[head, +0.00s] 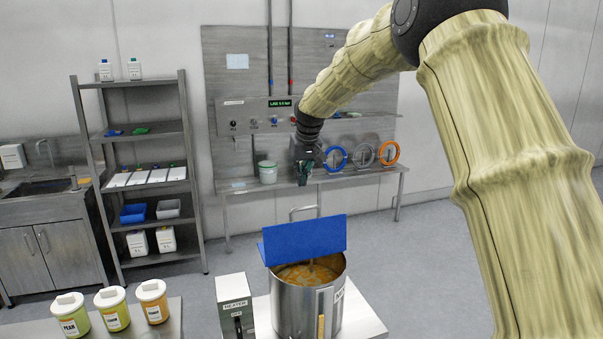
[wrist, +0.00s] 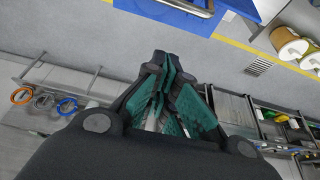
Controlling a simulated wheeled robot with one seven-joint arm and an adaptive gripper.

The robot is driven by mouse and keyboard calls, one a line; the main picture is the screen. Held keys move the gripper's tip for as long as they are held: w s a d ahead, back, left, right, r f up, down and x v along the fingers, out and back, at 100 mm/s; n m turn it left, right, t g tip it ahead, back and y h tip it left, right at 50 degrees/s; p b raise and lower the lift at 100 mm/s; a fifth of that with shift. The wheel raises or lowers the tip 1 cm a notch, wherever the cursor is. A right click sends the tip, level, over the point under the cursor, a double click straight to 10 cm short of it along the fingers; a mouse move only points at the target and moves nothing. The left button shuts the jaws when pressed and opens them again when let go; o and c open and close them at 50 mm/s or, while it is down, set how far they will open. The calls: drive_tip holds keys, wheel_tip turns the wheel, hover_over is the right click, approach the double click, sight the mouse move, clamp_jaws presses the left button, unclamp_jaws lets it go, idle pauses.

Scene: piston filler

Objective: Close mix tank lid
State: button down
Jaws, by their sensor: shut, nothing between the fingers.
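The mix tank (head: 294,312) is a steel pot with orange-brown contents, standing on a light table. Its blue lid (head: 305,239) is open, raised steeply at the tank's far side. A metal loop handle (head: 304,208) shows above the lid's top edge. My gripper (head: 304,180) is shut and empty, above the lid in the head view and apart from it. In the wrist view my gripper (wrist: 163,62) has its teal fingers together. Part of the blue lid (wrist: 168,14) and its handle show at that view's top edge.
A heater box (head: 232,308) stands left of the tank. Several labelled tubs (head: 112,308) stand on a table at lower left. A steel bench (head: 340,176) with coloured rings is behind my gripper, and a shelf rack (head: 146,188) stands at left. Open floor lies between bench and tank.

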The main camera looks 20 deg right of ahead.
wheel_tip(320, 180, down, 7)
drive_tip(key=s+p, duration=0.1)
drive_tip(key=p, duration=0.3)
idle(0.4)
drive_tip(key=shift+s+d+r, duration=0.15)
drive_tip(key=shift+s, duration=0.05)
